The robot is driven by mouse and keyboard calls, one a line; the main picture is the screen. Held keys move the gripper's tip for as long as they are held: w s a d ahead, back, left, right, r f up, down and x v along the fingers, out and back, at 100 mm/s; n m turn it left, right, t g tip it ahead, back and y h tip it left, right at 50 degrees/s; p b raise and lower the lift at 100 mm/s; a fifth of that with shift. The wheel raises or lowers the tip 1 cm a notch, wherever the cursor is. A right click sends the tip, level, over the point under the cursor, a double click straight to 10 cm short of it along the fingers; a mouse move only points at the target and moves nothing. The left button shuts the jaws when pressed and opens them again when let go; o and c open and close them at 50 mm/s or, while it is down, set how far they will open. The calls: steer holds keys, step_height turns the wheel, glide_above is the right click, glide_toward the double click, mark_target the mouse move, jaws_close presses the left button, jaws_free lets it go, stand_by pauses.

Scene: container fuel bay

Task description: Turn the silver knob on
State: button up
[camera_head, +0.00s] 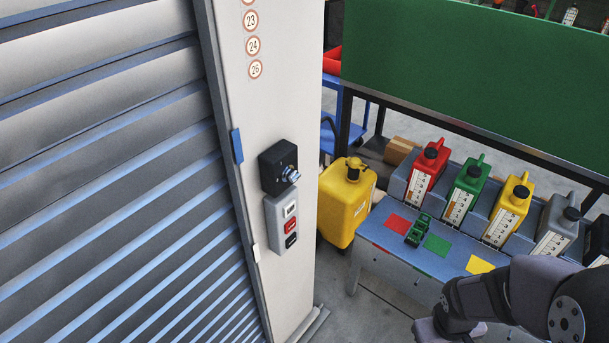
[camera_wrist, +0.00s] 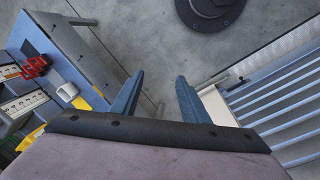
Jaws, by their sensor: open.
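The silver knob (camera_head: 290,175) sits on a black switch box (camera_head: 276,165) on the pale post (camera_head: 290,60), right of the shutter. The knob is not seen in the wrist view. My arm is at the lower right in the head view, well apart from the knob, and my fingertips cannot be made out there. In the wrist view my gripper (camera_wrist: 158,90) shows two blue-grey fingers spread apart with nothing between them, above the grey floor.
A grey panel with white, red and black buttons (camera_head: 286,222) is below the switch box. A yellow container (camera_head: 345,205) stands behind the post. A blue table (camera_head: 385,232) holds several coloured canisters and mats. The ribbed shutter (camera_head: 110,180) fills the left.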

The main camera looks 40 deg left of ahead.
steer(key=w+a+r+n+t+y, duration=0.25)
steer(key=w+a+r+y, duration=0.35)
steer(key=a, duration=0.5)
steer(key=w+a+r+n+t+y, duration=0.2)
steer(key=w+a+n+y, duration=0.15)
steer(key=w+a, duration=0.6)
steer(key=n+g+y, duration=0.6)
steer(key=g+y, duration=0.1)
steer(key=y, duration=0.3)
glide_toward(296, 177)
steer(key=shift+t, duration=0.25)
steer(key=shift+s+a+r+p, duration=0.15)
steer(key=shift+a+p, duration=0.3)
steer(key=shift+a, duration=0.6)
steer(key=shift+s+a+r+p, duration=0.1)
steer(key=shift+a+p, duration=0.35)
steer(key=shift+a, duration=0.6)
steer(key=shift+s+a+r+p, duration=0.15)
steer(key=shift+a+p, duration=0.3)
steer(key=shift+a, duration=0.6)
steer(key=shift+a+f+p, duration=0.2)
steer(key=shift+a+p, duration=0.1)
steer(key=shift+a, duration=0.7)
steer(key=shift+c, duration=0.5)
jaws_close()
